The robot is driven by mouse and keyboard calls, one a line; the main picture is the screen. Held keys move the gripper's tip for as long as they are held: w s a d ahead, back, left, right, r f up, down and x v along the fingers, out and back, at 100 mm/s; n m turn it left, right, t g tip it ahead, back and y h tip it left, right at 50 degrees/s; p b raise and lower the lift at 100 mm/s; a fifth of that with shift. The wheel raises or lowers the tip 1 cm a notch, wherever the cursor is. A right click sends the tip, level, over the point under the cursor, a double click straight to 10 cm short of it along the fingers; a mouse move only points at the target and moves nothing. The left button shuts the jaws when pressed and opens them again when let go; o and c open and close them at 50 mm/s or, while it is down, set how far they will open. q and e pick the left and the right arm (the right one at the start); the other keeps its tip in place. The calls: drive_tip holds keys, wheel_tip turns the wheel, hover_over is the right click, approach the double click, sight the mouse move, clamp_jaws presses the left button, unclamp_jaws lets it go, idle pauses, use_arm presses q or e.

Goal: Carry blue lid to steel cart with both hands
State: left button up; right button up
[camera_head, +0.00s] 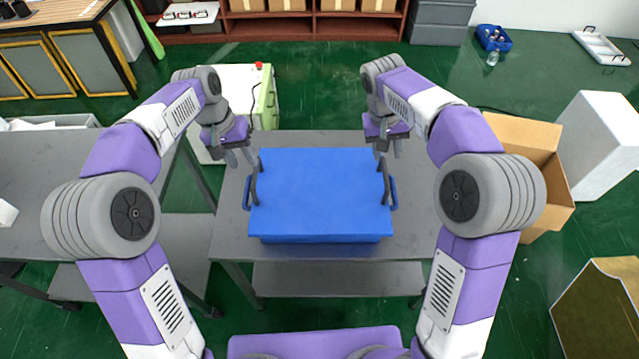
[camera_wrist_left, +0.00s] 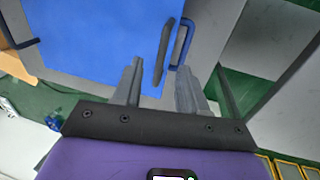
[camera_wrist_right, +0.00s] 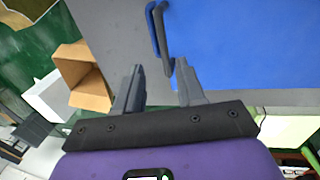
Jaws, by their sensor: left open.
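The blue lid (camera_head: 320,190) lies flat on a blue box (camera_head: 320,239) on a grey metal cart (camera_head: 335,140). A dark handle (camera_head: 255,182) stands at its left side and another dark handle (camera_head: 384,178) at its right. My left gripper (camera_head: 241,158) is open at the far left corner. In the left wrist view the dark left handle (camera_wrist_left: 163,50) lies ahead, between the finger lines. My right gripper (camera_head: 387,151) is open and empty at the far right corner. In the right wrist view the dark right handle (camera_wrist_right: 161,40) lies ahead of the fingers.
Blue side handles (camera_head: 393,192) stick out from the box. Another grey table (camera_head: 95,170) stands at the left, across a narrow gap. A white and green cabinet (camera_head: 266,100) stands behind the cart. An open cardboard box (camera_head: 525,135) and a white block (camera_head: 600,145) are at the right.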

sight(254, 177)
use_arm(q)
drive_tip(key=shift+w+f+b, duration=0.25)
drive_tip(key=shift+f+b, duration=0.1)
drive_tip(key=shift+f, duration=0.3)
drive_tip(key=shift+w+f+b, duration=0.2)
drive_tip(key=shift+f+b, duration=0.15)
drive_tip(key=shift+f, duration=0.25)
use_arm(e)
drive_tip(key=shift+w+f, duration=0.25)
drive_tip(key=shift+f, duration=0.4)
drive_tip(key=shift+w+f, duration=0.2)
drive_tip(key=shift+f, duration=0.4)
use_arm(q)
drive_tip(key=shift+r, duration=0.1)
drive_tip(key=shift+d+f, duration=0.25)
drive_tip(key=shift+f, duration=1)
drive_tip(key=shift+d+f, duration=0.25)
drive_tip(key=shift+f, duration=1.05)
drive_tip(key=shift+d+f, duration=0.25)
drive_tip(key=shift+f, duration=1)
use_arm(e)
drive_tip(key=shift+d+f, duration=0.25)
drive_tip(key=shift+f, duration=1)
drive_tip(key=shift+d+f, duration=0.2)
drive_tip(key=shift+f, duration=1)
drive_tip(key=shift+d+f, duration=0.25)
drive_tip(key=shift+f, duration=1)
